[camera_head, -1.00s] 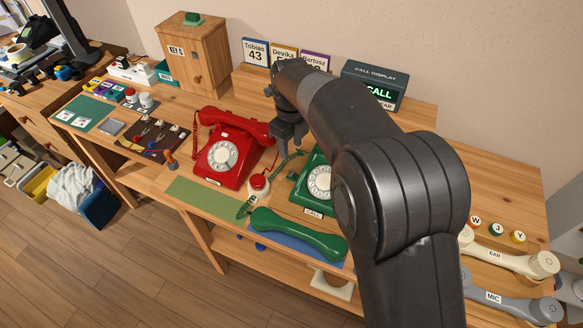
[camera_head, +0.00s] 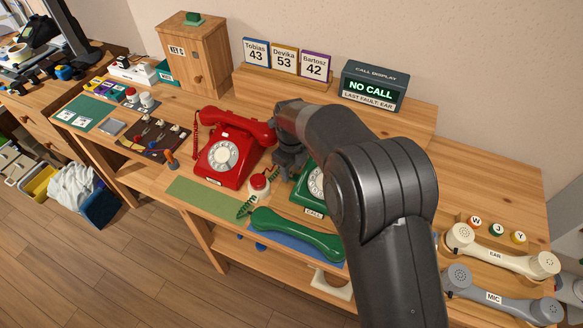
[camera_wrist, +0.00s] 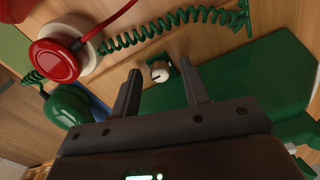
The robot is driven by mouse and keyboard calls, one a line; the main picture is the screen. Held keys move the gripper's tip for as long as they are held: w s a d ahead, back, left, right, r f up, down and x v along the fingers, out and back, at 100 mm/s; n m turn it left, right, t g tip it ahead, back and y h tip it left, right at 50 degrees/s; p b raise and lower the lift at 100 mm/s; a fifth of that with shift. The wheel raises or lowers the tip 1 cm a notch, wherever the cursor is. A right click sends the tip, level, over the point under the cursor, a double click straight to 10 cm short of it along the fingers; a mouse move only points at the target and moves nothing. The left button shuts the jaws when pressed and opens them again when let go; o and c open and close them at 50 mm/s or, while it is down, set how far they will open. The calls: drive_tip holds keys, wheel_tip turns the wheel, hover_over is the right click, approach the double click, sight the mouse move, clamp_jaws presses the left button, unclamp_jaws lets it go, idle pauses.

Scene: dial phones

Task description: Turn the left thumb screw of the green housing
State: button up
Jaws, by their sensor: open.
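The green housing (camera_head: 308,192) is the body of the green dial phone, partly hidden behind my arm in the head view. In the wrist view its green side (camera_wrist: 235,82) fills the right middle. A small silver thumb screw (camera_wrist: 159,71) sticks out of that side, between my fingertips as seen there. My gripper (camera_wrist: 159,68) is open, with one finger on each side of the screw and a visible gap to it. I cannot tell how deep the fingers reach. In the head view my gripper (camera_head: 285,172) is at the housing's left side, and the screw is hidden.
A red button (camera_head: 258,182) on a pale base and a coiled green cord (camera_wrist: 180,18) lie close to my gripper. The green handset (camera_head: 297,233) lies in front. The red phone (camera_head: 228,150) stands to the left. A call display (camera_head: 374,88) reads NO CALL.

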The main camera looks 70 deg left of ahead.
drive_tip(key=shift+c, duration=0.3)
clamp_jaws()
